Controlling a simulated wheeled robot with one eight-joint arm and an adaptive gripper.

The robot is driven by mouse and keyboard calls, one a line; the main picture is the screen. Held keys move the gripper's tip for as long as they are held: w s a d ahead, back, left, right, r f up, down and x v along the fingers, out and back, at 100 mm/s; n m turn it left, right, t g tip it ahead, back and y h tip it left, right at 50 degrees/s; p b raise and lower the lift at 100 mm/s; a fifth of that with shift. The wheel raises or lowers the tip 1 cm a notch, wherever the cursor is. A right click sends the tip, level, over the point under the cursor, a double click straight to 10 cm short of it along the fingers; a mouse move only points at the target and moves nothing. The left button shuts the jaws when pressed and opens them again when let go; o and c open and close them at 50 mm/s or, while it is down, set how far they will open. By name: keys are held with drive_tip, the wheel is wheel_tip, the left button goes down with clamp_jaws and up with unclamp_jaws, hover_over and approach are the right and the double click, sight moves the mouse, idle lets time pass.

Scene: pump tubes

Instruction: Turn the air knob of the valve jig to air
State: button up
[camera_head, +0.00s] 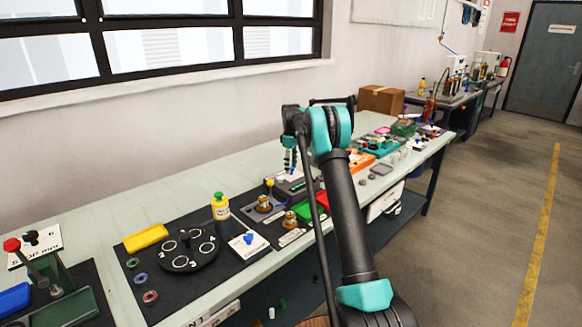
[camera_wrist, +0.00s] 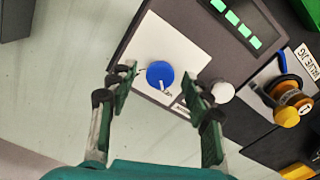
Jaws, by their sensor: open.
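A round blue knob (camera_wrist: 160,74) with a white pointer mark sits on a white panel (camera_wrist: 181,57) of a dark box in the wrist view. The pointer points toward the bottom of the picture; the small lettering beside it is too small to read surely. My gripper (camera_wrist: 160,83) is open, one finger to each side of the knob, with no clear contact. A brass valve (camera_wrist: 289,95) with a blue lever and a yellow knob stands right, beside a label reading VALVE JIG (camera_wrist: 306,62). In the head view my gripper (camera_head: 290,160) hangs over the dark box (camera_head: 291,184).
A white knob (camera_wrist: 222,91) is close right of my right finger. Green display bars (camera_wrist: 237,23) are on the box above. Bare bench (camera_head: 120,222) lies along the wall.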

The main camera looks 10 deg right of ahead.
drive_tip(key=shift+f, duration=0.1)
drive_tip(key=shift+c, duration=0.6)
clamp_jaws()
drive_tip(key=shift+m, duration=0.4)
drive_tip(key=m, duration=0.3)
drive_tip(key=shift+m, duration=0.4)
drive_tip(key=m, duration=0.9)
drive_tip(key=shift+m, duration=2)
